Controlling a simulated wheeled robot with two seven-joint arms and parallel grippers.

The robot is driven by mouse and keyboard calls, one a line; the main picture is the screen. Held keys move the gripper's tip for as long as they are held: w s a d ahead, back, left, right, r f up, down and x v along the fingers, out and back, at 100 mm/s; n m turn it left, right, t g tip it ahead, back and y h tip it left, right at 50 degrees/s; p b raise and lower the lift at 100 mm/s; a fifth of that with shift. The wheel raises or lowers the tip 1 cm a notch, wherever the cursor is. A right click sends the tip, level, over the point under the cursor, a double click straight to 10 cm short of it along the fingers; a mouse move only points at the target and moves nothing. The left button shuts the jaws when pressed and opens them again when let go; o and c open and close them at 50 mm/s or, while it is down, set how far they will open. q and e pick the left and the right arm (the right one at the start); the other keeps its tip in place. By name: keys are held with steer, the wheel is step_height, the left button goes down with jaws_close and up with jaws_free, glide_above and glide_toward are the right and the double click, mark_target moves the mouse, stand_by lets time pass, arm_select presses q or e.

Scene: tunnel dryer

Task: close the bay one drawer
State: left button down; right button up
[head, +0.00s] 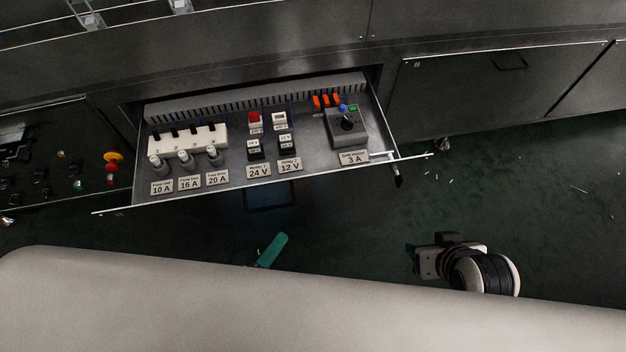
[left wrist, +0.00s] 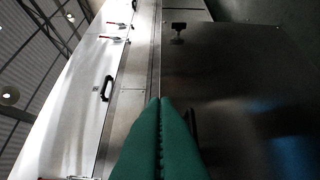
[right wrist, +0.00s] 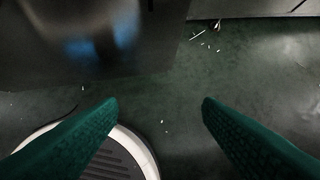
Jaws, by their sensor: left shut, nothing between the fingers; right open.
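The open drawer (head: 225,199) juts out of the cabinet in the head view, with its thin pale front edge toward me. It holds fuses, relays and a grey box with a black knob, with labels along the front. A black handle (head: 397,178) shows at its right front. My left gripper (head: 272,250) is below and in front of the drawer's front edge in the head view, apart from it in the picture. Its green fingers are shut and empty in the left wrist view (left wrist: 165,99). My right gripper is open and empty over the floor in the right wrist view (right wrist: 160,103).
A closed cabinet door (head: 490,85) is right of the drawer. A dark panel with a red and yellow knob (head: 113,163) is on the left. The dark green floor (head: 520,180) is open at the right, with small pale scraps on it.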

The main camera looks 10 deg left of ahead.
arm_select(q)
steer(key=b, duration=0.2)
glide_toward(312, 177)
steer(key=w+d, duration=0.1)
steer(key=d, duration=0.3)
steer(key=w, duration=0.1)
steer(key=w+a+b, duration=0.1)
steer(key=w, duration=0.1)
steer(key=shift+w, duration=0.15)
steer(key=shift+w+a+r, duration=0.1)
steer(key=shift+w+a, duration=0.05)
steer(key=shift+w, duration=0.3)
arm_select(e)
steer(key=w+a+r+t+y, duration=0.2)
steer(key=w+r+t, duration=0.4)
steer(key=w, duration=0.3)
steer(key=shift+a+t, duration=0.6)
steer(key=shift+a, duration=0.2)
steer(key=shift+w+r, duration=0.1)
